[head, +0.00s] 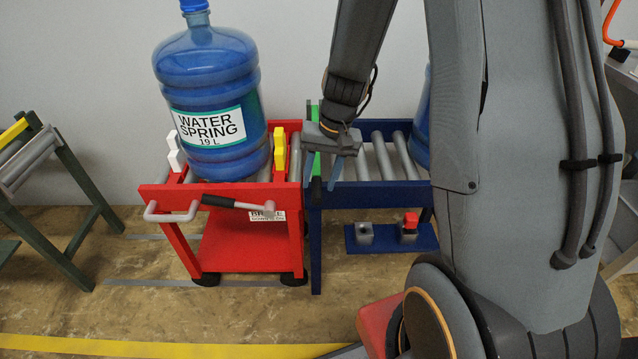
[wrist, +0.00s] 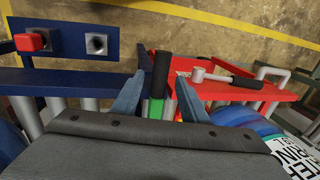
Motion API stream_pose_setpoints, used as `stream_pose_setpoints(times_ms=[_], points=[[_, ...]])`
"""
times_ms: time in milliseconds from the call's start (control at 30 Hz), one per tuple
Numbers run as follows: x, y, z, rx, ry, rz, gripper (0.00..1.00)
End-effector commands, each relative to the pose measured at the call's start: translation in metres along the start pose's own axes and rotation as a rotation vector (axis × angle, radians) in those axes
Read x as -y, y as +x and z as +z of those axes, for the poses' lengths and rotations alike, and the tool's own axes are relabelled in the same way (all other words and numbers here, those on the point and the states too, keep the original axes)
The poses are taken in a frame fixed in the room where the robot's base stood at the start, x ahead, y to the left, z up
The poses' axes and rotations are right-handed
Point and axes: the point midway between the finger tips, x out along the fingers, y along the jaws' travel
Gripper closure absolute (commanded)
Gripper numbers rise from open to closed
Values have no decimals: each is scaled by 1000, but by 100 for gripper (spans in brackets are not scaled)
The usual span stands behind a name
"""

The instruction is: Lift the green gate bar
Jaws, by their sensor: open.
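The green gate bar (head: 316,166) stands at the near left end of the blue roller conveyor (head: 372,188), beside the red cart. Its black grip (head: 316,190) points toward the front. In the wrist view the black grip (wrist: 161,72) rises between my two fingers, with a green part of the gate bar (wrist: 155,108) below it. My gripper (head: 322,178) is open around the bar; it also shows in the wrist view (wrist: 161,88). Gaps show on both sides of the grip, so no hold is visible. My gripper hides part of the bar.
A red cart (head: 238,256) bears a large blue water jug (head: 208,75), with white and yellow blocks beside it. Another jug (head: 422,125) is partly hidden by my arm. A blue panel (head: 386,238) with a red button (head: 411,220) sits low. A green-legged conveyor (head: 50,235) stands left.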

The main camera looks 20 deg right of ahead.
Motion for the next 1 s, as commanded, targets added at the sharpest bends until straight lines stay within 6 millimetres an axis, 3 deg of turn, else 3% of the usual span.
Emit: stream_pose_setpoints(times_ms=[200, 467, 700, 1000], points=[[0, 16, 0, 0, -1, 0, 60], [0, 17, 0, -1, -1, 1, 60], [0, 17, 0, -1, -1, 1, 99], [1, 15, 1, 4, -2, 1, 100]])
